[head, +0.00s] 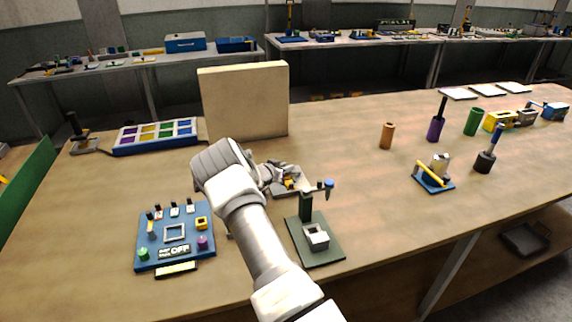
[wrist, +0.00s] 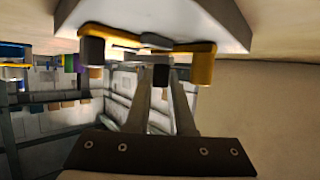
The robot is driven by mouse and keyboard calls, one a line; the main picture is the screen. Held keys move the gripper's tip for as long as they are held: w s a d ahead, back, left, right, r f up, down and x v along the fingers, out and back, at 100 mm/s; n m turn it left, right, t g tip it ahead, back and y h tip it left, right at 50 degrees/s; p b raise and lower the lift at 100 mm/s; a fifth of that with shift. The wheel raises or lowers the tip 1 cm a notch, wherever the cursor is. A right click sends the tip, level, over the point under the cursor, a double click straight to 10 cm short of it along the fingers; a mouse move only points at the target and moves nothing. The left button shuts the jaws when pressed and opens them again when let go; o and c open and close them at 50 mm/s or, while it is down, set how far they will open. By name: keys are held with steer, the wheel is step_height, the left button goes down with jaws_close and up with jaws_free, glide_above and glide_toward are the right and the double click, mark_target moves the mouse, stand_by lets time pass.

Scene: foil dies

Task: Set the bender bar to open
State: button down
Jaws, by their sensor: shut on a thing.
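My gripper (head: 272,177) is low over the middle of the table in the head view. In the wrist view its fingers (wrist: 160,80) are shut on a small dark grip (wrist: 161,73) that appears to belong to the bender bar. In the head view only a small yellow part of the bender (head: 289,182) shows beside my fingers. My wrist and fingers hide much of the rest, and the bar's exact angle cannot be told.
A green press-like stand (head: 318,240) is close in front of my gripper. A blue control panel (head: 172,262) with knobs lies at left. A tall beige board (head: 245,102) stands behind. At right are a blue-based clamp (head: 434,184) and an orange cylinder (head: 387,136). Table between is clear.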

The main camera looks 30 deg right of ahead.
steer(key=shift+w+d+m+g+h, duration=0.2)
steer(key=shift+w+m+g+h, duration=0.1)
steer(key=shift+m+g, duration=0.4)
steer(key=shift+w+d+f+m+g+b, duration=0.2)
steer(key=shift+m+g+b, duration=0.5)
steer(key=shift+b, duration=0.5)
steer(key=g+b, duration=0.1)
steer(key=b, duration=0.1)
steer(key=m+g+h+b, duration=0.1)
steer(key=b, duration=0.1)
steer(key=shift+w+d+m, duration=0.2)
steer(key=shift+w+m, duration=0.05)
steer(key=shift+m, duration=0.05)
steer(key=shift+w+d+b, duration=0.1)
steer(key=shift+b, duration=0.7)
steer(key=shift+d+r+m+g+b, duration=0.1)
steer(key=shift+r+m+g+b, duration=0.15)
steer(key=shift+m+g+b, duration=0.45)
steer(key=c, duration=0.8)
jaws_free()
